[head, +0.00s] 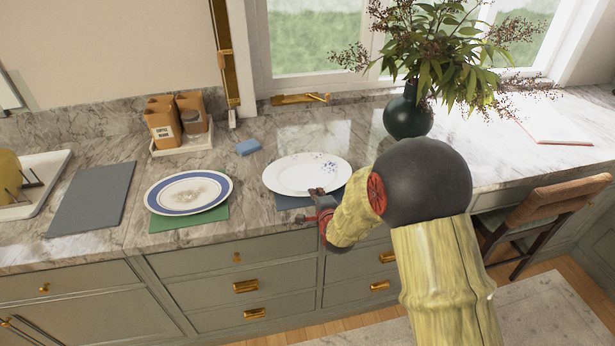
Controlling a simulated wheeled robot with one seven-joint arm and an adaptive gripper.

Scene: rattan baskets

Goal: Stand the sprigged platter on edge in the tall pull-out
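The sprigged platter (300,172), white with small bluish sprigs near its right side, lies flat on a dark blue mat (290,202) on the marble counter. My gripper (316,193) is at the platter's front rim, and its fingertips overlap the rim in the head view. I cannot tell whether the fingers touch or grip it. My arm hides part of the counter edge and cabinets. I cannot make out an open tall pull-out; the cabinet fronts in view look closed.
A blue-rimmed plate (160,193) lies on a green mat (215,222) to the left. A grey mat (92,198), canisters (162,124), a blue sponge (248,147) and a dark vase (407,115) also stand or lie on the counter. A wooden chair (545,210) is at right.

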